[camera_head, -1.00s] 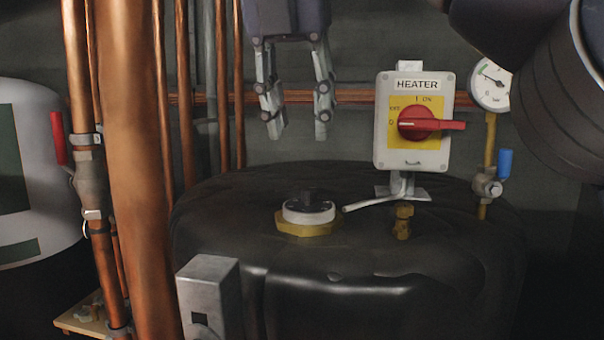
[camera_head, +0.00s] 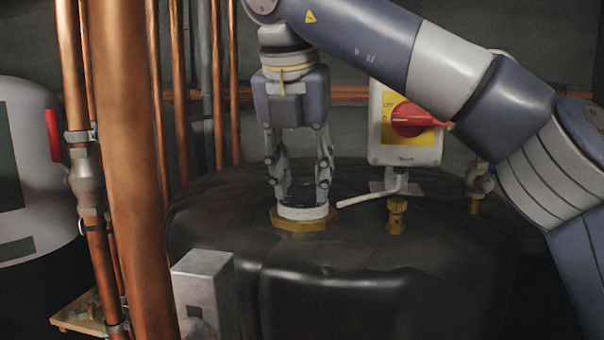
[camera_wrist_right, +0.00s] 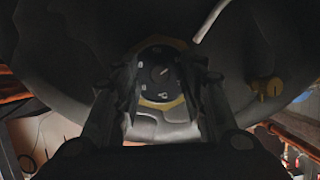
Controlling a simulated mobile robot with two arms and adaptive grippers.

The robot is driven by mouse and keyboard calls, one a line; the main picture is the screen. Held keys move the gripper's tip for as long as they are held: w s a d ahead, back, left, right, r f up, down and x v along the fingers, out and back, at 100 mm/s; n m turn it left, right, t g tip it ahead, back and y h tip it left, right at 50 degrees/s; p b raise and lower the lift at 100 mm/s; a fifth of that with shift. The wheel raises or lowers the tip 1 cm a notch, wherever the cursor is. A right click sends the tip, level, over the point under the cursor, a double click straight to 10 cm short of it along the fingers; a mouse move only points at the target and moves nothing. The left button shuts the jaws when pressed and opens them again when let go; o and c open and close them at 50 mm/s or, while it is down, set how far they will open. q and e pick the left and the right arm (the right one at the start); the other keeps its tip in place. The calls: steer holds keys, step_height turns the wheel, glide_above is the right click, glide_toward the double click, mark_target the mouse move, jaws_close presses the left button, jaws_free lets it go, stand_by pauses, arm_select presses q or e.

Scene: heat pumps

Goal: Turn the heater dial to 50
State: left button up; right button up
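The heater dial (camera_head: 303,210) is a black knob and face in a white ring on a brass hex fitting, on top of the black tank. My right gripper (camera_head: 300,194) points straight down over it, its two fingers spread on either side of the dial. In the right wrist view the dial's black face (camera_wrist_right: 160,75) with light markings shows between the spread fingers (camera_wrist_right: 158,88). The small markings are too blurred to read. Whether the fingertips touch the dial I cannot tell. My left gripper is not in view.
The tank (camera_head: 370,280) fills the lower middle. Copper pipes (camera_head: 135,150) stand at left.

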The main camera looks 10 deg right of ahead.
jaws_close()
steer(key=shift+n, duration=0.3)
steer(key=n, duration=0.1)
steer(key=n+y, duration=0.1)
steer(key=n, duration=0.1)
steer(key=n+y, duration=0.1)
steer(key=n, duration=0.1)
steer(key=shift+d, duration=0.25)
steer(key=n+y, duration=0.2)
steer(key=n, duration=0.4)
steer(key=shift+d, duration=0.15)
stand_by(0.3)
jaws_free()
